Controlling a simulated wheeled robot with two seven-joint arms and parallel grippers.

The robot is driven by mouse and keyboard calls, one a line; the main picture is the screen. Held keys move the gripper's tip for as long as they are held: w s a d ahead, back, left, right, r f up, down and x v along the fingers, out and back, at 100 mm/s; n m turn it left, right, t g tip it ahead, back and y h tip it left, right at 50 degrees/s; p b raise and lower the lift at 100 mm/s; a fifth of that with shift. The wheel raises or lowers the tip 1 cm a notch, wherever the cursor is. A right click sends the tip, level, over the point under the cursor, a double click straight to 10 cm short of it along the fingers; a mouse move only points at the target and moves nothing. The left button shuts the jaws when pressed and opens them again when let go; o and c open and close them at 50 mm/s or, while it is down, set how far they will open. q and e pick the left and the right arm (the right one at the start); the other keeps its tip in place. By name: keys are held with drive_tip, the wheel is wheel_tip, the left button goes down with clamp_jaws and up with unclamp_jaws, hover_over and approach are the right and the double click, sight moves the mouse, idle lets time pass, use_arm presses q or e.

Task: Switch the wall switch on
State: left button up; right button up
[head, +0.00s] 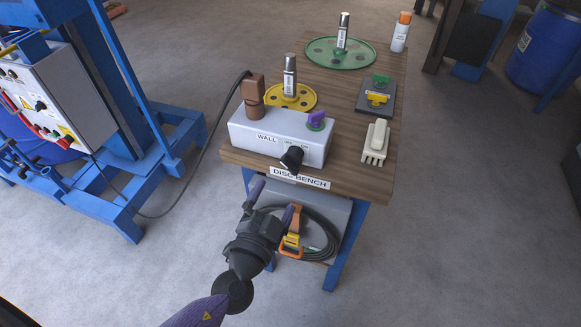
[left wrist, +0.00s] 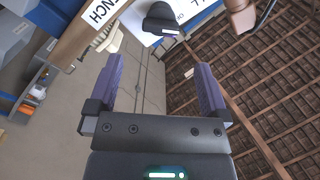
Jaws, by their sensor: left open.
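The wall switch box (head: 262,133) is a pale box labelled WALL on the front of the wooden bench. A black rotary knob (head: 292,158) sticks out of its front face, below small markings; I cannot tell which marking it points to. The knob also shows in the left wrist view (left wrist: 160,18), at the top, beyond the fingers. A purple knob (head: 316,120) sits on top of the box, and a brown plug (head: 253,95) stands at its left end. My left gripper (head: 273,201) is open and empty, in front of and below the box, apart from the knob. My right gripper is out of view.
The bench (head: 340,187) carries a yellow disc (head: 274,97), a green disc (head: 360,60), a pale clip-like object (head: 376,142) and a spray can (head: 401,32). A control cabinet (head: 75,85) stands left. The floor between is clear, except for a cable.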

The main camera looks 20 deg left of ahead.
sight(288, 169)
use_arm(q)
drive_tip(key=w, duration=0.9)
drive_tip(key=shift+w+d, duration=0.15)
drive_tip(key=shift+w, duration=0.2)
drive_tip(key=c, duration=1.2)
